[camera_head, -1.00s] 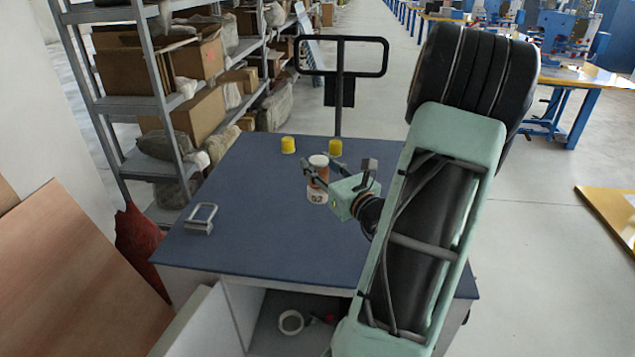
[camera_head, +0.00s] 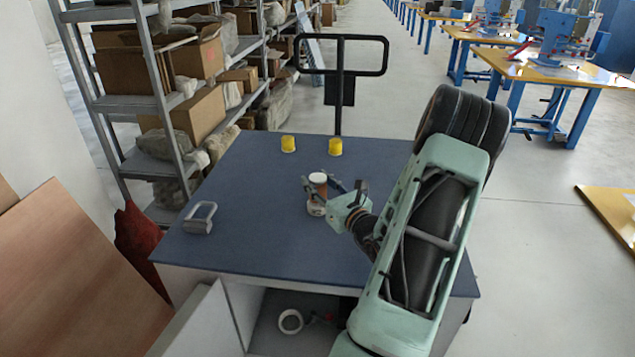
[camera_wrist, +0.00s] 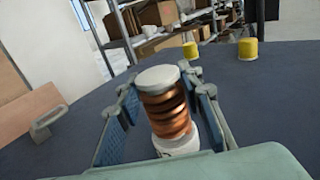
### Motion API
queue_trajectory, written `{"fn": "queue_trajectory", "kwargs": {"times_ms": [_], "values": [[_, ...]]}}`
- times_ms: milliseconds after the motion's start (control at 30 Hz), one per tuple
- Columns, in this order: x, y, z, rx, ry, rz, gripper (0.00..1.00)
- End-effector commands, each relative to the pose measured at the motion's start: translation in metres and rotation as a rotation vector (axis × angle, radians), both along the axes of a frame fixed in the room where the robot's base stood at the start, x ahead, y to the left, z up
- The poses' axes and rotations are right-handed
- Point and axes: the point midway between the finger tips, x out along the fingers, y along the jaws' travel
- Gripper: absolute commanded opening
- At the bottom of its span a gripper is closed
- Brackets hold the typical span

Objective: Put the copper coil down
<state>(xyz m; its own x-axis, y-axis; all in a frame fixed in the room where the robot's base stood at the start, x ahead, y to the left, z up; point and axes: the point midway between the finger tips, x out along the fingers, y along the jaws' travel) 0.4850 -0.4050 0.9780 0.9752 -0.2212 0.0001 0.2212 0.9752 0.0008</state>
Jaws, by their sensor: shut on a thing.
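The copper coil (camera_head: 318,190) is a small upright spool with a white top and a white lower part carrying dark marks. It stands over the middle of the dark blue tabletop (camera_head: 245,235). In the wrist view the coil (camera_wrist: 168,112) shows copper windings between two blue-padded fingers. My gripper (camera_head: 322,186) comes in from the right and is shut on the coil; its fingers also show in the wrist view (camera_wrist: 160,88). The coil's base is at or close to the tabletop; I cannot tell whether it touches.
Two yellow cylinders (camera_head: 288,144) (camera_head: 335,147) stand at the table's back. A grey looped metal piece (camera_head: 199,218) lies at the left. A black handle frame (camera_head: 340,72) rises behind. A shelf (camera_head: 125,105) stands left. The tabletop around the coil is clear.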

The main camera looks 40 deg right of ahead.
Motion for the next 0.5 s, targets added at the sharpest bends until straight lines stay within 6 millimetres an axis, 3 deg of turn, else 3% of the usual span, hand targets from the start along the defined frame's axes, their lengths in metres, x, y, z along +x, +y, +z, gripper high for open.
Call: {"fn": "queue_trajectory", "kwargs": {"times_ms": [300, 333, 500], "values": [[0.0002, -0.0004, -0.0026, -0.003, -0.002, 0.000, 0.00], [-0.0002, -0.0003, -0.0039, -0.001, 0.000, -0.001, 0.35], [-0.0002, -0.0003, -0.0028, 0.000, 0.000, -0.001, 0.52]]}}
